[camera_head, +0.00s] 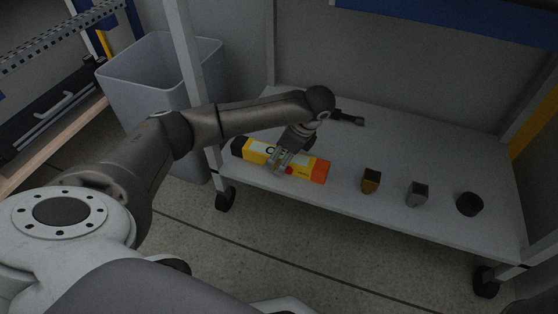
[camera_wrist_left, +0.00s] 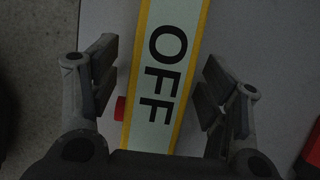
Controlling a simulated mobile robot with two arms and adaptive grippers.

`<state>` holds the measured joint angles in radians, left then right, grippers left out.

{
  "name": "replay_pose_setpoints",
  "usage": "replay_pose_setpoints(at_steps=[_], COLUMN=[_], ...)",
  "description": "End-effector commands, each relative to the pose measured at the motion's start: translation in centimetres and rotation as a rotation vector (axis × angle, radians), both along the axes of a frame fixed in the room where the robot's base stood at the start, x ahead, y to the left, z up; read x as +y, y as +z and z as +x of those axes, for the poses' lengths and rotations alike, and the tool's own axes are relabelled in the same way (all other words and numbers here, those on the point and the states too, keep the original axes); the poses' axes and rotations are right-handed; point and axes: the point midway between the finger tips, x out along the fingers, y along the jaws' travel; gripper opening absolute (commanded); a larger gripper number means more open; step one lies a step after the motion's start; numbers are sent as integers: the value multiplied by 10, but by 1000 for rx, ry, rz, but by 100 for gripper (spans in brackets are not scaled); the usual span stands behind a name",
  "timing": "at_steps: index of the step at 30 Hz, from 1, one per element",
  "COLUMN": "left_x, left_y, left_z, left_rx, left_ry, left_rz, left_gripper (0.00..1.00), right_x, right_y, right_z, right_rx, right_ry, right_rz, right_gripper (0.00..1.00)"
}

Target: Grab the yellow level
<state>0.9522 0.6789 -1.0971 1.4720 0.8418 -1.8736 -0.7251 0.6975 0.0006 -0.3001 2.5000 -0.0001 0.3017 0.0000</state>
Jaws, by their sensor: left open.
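The yellow level (camera_head: 306,166) lies on the grey cart shelf, with a black left end and an orange-red right end. In the left wrist view the yellow-edged body (camera_wrist_left: 168,70) shows a pale label reading OFF. My left gripper (camera_head: 281,162) points down over the middle of the level. In the wrist view its open fingers (camera_wrist_left: 160,85) stand on either side of the level, with gaps on both sides. A small red part (camera_wrist_left: 119,108) sticks out at the level's left edge, near the left finger. My right gripper is not in view.
On the shelf (camera_head: 330,207), a brown block (camera_head: 371,181), a grey block (camera_head: 417,194) and a black round piece (camera_head: 470,204) stand to the right. A dark tool (camera_head: 347,117) lies behind. A grey bin (camera_head: 150,75) and the cart's upright post (camera_head: 184,60) are left.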

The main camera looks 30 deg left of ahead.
Motion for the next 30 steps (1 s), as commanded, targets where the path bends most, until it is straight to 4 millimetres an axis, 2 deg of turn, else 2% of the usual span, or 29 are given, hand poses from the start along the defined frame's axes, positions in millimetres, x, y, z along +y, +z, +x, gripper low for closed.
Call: replay_pose_setpoints(at_steps=[5, 19, 30], left_x=[0, 0, 0], left_y=[0, 0, 6], left_z=[0, 0, 0], left_rx=[0, 1, 0], left_ry=[0, 0, 1], left_rz=[0, 1, 1], left_gripper=[68, 9, 9], right_x=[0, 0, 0], right_y=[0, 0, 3], right_z=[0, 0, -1], right_rx=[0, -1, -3], right_ry=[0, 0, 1], right_rz=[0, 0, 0], right_gripper=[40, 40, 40])
